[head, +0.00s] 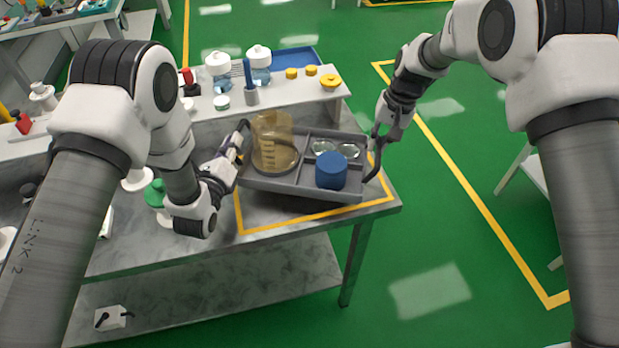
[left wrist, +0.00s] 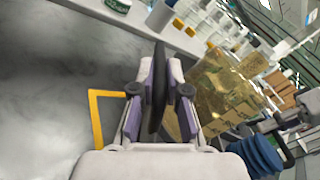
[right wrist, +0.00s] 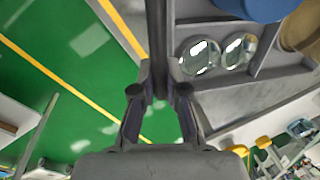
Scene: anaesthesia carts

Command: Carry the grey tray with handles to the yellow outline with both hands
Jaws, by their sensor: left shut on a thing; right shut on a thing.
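The grey tray with handles (head: 301,188) is over the yellow outline (head: 318,215) at the right end of the grey table. Its front edge is angled to the outline's front line; I cannot tell if its base touches the table. It carries an amber beaker (head: 283,140), a blue cylinder (head: 331,172) and two clear glass dishes (head: 349,151). My left gripper (head: 238,140) is shut on the tray's left handle, a dark bar also in the left wrist view (left wrist: 158,85). My right gripper (head: 377,148) is shut on the right handle, also in the right wrist view (right wrist: 156,50).
A green-topped container (head: 155,193) stands at the left. Green floor lies right of the table.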

